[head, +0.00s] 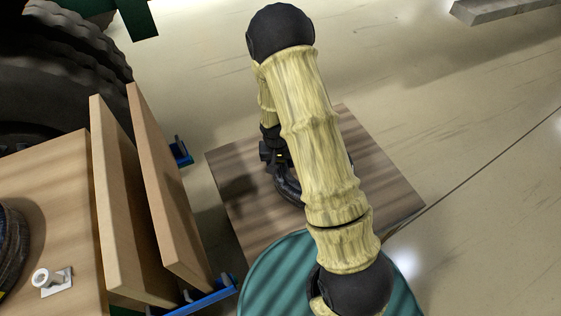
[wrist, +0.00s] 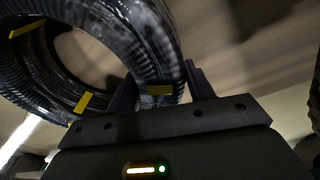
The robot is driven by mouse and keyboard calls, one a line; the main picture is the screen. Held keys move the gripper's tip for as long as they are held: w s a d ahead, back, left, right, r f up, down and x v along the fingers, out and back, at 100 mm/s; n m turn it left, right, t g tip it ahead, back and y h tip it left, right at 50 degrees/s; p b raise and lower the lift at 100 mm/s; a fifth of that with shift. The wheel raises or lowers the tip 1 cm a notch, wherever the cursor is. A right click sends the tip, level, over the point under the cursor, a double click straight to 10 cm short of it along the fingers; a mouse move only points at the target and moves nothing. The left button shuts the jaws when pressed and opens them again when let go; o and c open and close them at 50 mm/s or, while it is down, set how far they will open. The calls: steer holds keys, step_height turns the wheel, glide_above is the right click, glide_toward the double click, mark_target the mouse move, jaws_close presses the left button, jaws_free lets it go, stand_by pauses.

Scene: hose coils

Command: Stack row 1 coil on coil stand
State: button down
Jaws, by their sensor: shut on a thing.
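A black ribbed hose coil with yellow tape bands (wrist: 150,45) fills the upper left of the wrist view. My gripper (wrist: 160,84) is shut on the coil's near side, with one dark finger on each side of the hose. In the head view, part of the dark coil (head: 286,188) shows beside my arm, and the arm hides the rest. It appears over a square wooden top (head: 385,185), which may be the coil stand. I cannot tell whether the coil touches that top.
At the left, a wooden surface (head: 50,190) carries part of another dark coil (head: 10,245) and a white fitting (head: 50,280). Two upright boards (head: 150,190) and blue brackets (head: 182,150) stand beside it. A large tyre (head: 60,75) is behind.

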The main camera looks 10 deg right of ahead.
steer(key=shift+f+b, duration=0.4)
steer(key=shift+f, duration=0.15)
stand_by(0.9)
steer(key=shift+c, duration=2.4)
jaws_free()
steer(key=shift+f, duration=0.1)
steer(key=shift+r, duration=0.25)
steer(key=shift+s+a+r+p, duration=0.15)
steer(key=shift+a+r+p, duration=0.05)
steer(key=shift+r+p, duration=1.35)
steer(key=shift+s+a+r+p, duration=0.1)
steer(key=shift+a+r+p, duration=0.05)
steer(key=shift+r+p, duration=1.4)
steer(key=shift+r, duration=0.25)
step_height(320, 180, up, 17)
steer(key=s+a+p, duration=0.1)
steer(key=p, duration=0.1)
steer(key=shift+s+a, duration=0.15)
steer(key=shift+a, duration=0.1)
steer(key=shift+r, duration=0.1)
